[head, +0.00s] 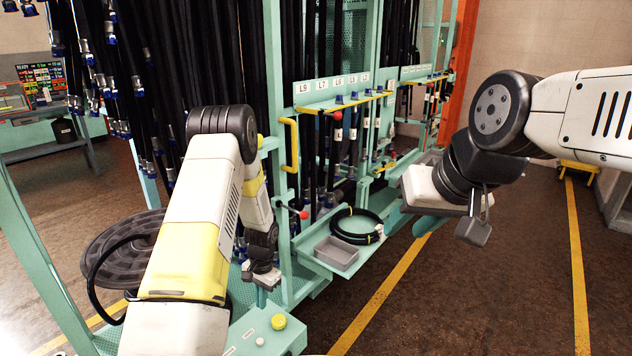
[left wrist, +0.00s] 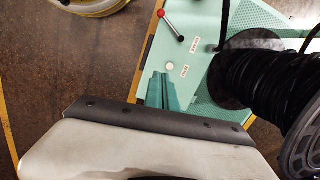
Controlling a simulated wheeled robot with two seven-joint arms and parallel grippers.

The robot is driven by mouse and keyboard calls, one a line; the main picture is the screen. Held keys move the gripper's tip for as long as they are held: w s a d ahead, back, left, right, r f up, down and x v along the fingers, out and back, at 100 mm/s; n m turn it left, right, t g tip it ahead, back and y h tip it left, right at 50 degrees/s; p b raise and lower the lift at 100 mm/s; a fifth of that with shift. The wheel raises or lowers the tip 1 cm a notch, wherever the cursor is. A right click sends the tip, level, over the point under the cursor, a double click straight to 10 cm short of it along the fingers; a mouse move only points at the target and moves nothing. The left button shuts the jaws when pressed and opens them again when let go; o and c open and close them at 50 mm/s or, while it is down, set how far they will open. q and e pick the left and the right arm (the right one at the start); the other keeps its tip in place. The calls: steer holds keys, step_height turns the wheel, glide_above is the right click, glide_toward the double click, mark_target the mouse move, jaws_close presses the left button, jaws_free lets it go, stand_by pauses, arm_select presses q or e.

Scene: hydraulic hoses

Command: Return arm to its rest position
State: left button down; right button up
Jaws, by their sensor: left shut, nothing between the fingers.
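My left arm rises from the bottom left and bends down at its elbow. My left gripper (head: 262,278) points down above the teal machine top (head: 262,328), beside the hose rack. It is shut, with nothing seen held. My right arm comes in from the right edge, with my right gripper (head: 474,231) hanging over the floor to the right of the rack. Its fingers overlap from this angle, so its opening cannot be told. In the left wrist view, a grey and white body fills the lower part, with the teal top (left wrist: 205,75) beyond it.
A hose rack (head: 310,130) with labelled slots stands close ahead. Its lower shelf holds a grey tray (head: 337,256) and a coiled black hose (head: 356,226). A round dark reel (head: 118,262) is left of my left arm.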

arm_select(q)
steer(key=s+d+r+n+t+h, duration=0.1)
steer(key=s+r+n+t, duration=0.15)
steer(key=r, duration=1.35)
steer(key=s+r+n+t+h, duration=0.1)
steer(key=s+r, duration=0.2)
steer(key=r, duration=1.2)
steer(key=s+d+r+n+t, duration=0.1)
steer(key=s+r, duration=0.5)
steer(key=s, duration=0.3)
steer(key=s+d+r+n+t+h, duration=0.1)
steer(key=s+r+t, duration=0.1)
steer(key=s+r, duration=0.5)
steer(key=shift+s, duration=1.05)
steer(key=shift+s+t, duration=0.1)
steer(key=shift+t, duration=0.15)
